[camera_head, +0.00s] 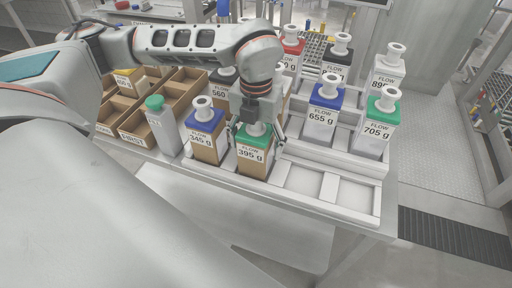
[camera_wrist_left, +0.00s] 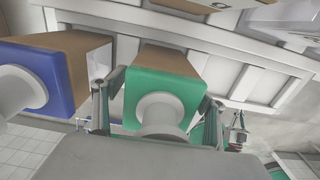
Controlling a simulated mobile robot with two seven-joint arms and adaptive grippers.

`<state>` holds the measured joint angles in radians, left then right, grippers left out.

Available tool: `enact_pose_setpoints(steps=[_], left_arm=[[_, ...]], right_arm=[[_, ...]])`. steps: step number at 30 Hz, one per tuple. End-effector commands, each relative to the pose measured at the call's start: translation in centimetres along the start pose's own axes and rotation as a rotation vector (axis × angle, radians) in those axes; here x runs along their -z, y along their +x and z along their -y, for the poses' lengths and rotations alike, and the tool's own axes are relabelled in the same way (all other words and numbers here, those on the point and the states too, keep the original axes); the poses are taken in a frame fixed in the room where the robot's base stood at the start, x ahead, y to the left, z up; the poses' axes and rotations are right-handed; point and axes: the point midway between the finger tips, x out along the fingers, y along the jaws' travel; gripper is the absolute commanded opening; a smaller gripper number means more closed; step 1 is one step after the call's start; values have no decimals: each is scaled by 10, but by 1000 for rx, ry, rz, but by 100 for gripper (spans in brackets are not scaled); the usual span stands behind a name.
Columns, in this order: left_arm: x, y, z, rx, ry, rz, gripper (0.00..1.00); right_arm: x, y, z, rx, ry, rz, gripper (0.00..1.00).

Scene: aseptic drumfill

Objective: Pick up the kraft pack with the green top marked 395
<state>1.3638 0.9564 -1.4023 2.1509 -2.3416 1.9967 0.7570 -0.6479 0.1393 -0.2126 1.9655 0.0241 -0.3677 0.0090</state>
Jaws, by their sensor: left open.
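The kraft pack with the green top marked 395 g (camera_head: 254,158) stands upright in the front row of the white rack. It has a white neck on top. In the left wrist view the green-topped pack (camera_wrist_left: 165,85) is in the middle. My left gripper (camera_head: 257,125) is above it, pointing down, its fingers at the neck and top. In the left wrist view my left gripper (camera_wrist_left: 158,110) has one finger on each side of the green top, open, with visible space beside the left finger. Whether either finger touches cannot be told.
The blue-topped kraft pack marked 345 g (camera_head: 205,135) stands close on the left; it also shows in the left wrist view (camera_wrist_left: 40,75). White packs marked 655 g (camera_head: 322,112) and 705 g (camera_head: 376,128) stand right. Empty rack bays (camera_head: 305,178) lie at front right.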

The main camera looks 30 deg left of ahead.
Motion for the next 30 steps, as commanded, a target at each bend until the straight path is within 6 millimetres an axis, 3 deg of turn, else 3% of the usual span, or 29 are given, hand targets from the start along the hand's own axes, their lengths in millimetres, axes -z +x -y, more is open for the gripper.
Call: enact_pose_setpoints(steps=[3, 8, 22, 26, 30], left_arm=[[0, 0, 0, 0, 0, 0, 69], [0, 0, 0, 0, 0, 0, 28], [-1, -8, 0, 1, 1, 2, 28], [-1, -22, 0, 2, 0, 5, 28], [-2, -49, 1, 3, 1, 7, 28]], right_arm=[[1, 0, 0, 0, 0, -1, 0], [0, 0, 0, 0, -1, -1, 0], [-4, 0, 0, 1, -1, 7, 0], [-4, 0, 0, 1, -1, 7, 0], [-3, 0, 0, 1, -1, 7, 0]])
